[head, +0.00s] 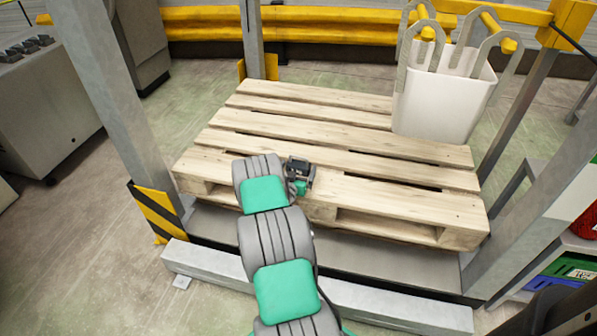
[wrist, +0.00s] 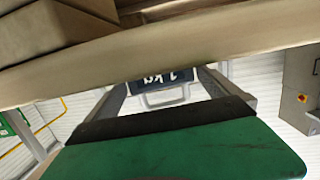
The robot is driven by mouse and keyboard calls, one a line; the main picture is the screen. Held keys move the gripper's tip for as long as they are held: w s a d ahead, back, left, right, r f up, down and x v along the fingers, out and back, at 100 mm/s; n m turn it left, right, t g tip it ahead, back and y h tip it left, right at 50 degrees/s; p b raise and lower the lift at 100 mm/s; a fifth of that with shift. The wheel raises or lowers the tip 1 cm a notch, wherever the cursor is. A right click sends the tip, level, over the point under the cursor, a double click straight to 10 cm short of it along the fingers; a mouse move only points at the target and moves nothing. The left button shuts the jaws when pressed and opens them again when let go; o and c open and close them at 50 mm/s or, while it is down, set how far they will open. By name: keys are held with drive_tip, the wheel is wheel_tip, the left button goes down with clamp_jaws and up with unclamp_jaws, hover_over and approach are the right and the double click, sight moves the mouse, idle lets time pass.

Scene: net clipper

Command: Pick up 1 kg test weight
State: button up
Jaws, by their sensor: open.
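The 1 kg test weight (wrist: 155,76) shows in the wrist view as a dark block with white "1 kg" lettering, appearing upside down, and a pale grey handle-like loop beside it. A pale wooden edge covers part of it. My gripper (wrist: 166,90) is open, with one grey finger on each side of the picture and the weight's face seen between them. I cannot tell whether the fingers touch it. In the head view, my gripper (head: 299,180) is at the near part of the wooden pallet; the weight cannot be made out clearly there.
The slatted pallet (head: 330,152) lies between grey metal posts. A white bin (head: 440,100) with grey, yellow-gripped handles stands at its back right. A yellow rail (head: 330,20) runs behind. Coloured crates (head: 560,270) sit at the lower right. The pallet's middle boards are clear.

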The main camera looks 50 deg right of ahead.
sight(299, 163)
drive_tip(key=shift+x, duration=1.05)
drive_tip(key=c, duration=1.9)
drive_tip(key=shift+w+d+r, duration=0.1)
drive_tip(key=shift+r, duration=0.1)
drive_tip(key=shift+c, duration=0.3)
